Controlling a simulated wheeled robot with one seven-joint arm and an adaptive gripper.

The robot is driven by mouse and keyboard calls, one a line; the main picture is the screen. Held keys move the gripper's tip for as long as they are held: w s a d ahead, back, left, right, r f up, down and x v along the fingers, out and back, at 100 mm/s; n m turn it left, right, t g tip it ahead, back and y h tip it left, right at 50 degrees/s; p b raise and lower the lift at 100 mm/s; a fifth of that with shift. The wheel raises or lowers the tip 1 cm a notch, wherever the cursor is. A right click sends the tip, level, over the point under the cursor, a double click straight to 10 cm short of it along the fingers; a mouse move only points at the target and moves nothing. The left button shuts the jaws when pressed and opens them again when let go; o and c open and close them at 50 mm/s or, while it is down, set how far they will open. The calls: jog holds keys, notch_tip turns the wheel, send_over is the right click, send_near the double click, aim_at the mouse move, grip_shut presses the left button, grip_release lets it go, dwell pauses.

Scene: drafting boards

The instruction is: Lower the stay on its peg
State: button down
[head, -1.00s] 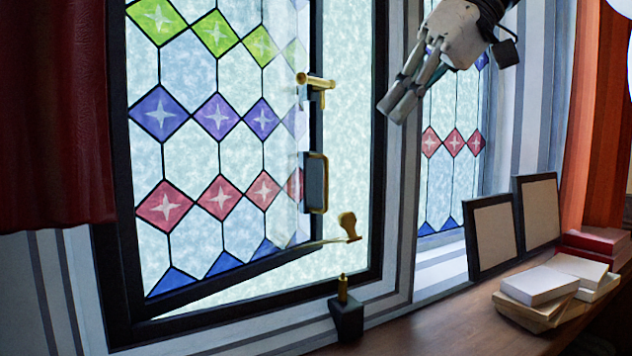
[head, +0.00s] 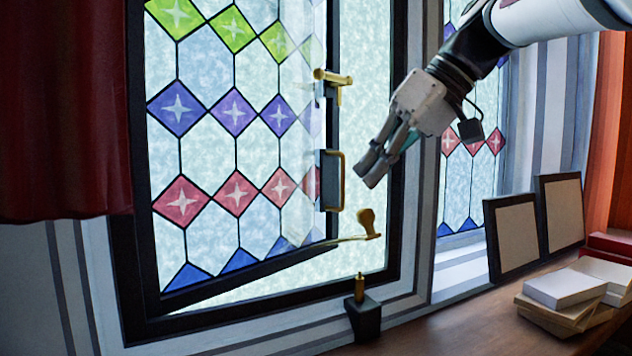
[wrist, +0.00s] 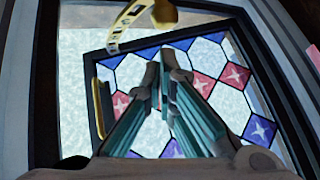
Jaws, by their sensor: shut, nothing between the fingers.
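The brass stay (head: 352,239) runs from the bottom edge of the window sash (head: 280,263) and ends in a rounded knob (head: 368,222). In the wrist view the stay (wrist: 128,24) shows as a curved bar with holes, near the top. The brass peg (head: 360,288) stands upright on a dark block (head: 366,319) at the sill. The stay's end is above the peg and apart from it. My gripper (head: 368,172) is shut and empty, a little above the knob in the head view; the wrist view also shows its fingers (wrist: 163,70). The peg is not visible in the wrist view.
The stained-glass sash stands ajar, with a brass latch (head: 333,78) and a pull handle (head: 336,180) on its edge. Two dark frames (head: 515,238) and stacked books (head: 566,290) stand to the right on the wooden top. A red curtain (head: 66,110) hangs at left.

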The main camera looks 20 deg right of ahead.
jog(key=shift+s+a+f, duration=0.1)
jog(key=shift+s+f, duration=0.05)
jog(key=shift+f, duration=0.35)
jog(key=shift+s+a+f, duration=0.1)
jog(key=shift+f, duration=0.4)
jog(key=s+d+f+t+y+b, duration=0.1)
jog(key=s+f+t+b, duration=0.1)
jog(key=f+b, duration=0.3)
jog(key=s+d+f+t+y+b, duration=0.2)
jog(key=f+b, duration=0.4)
jog(key=b, duration=0.5)
jog(key=shift+s+n+b, duration=0.3)
jog(key=shift+s, duration=0.05)
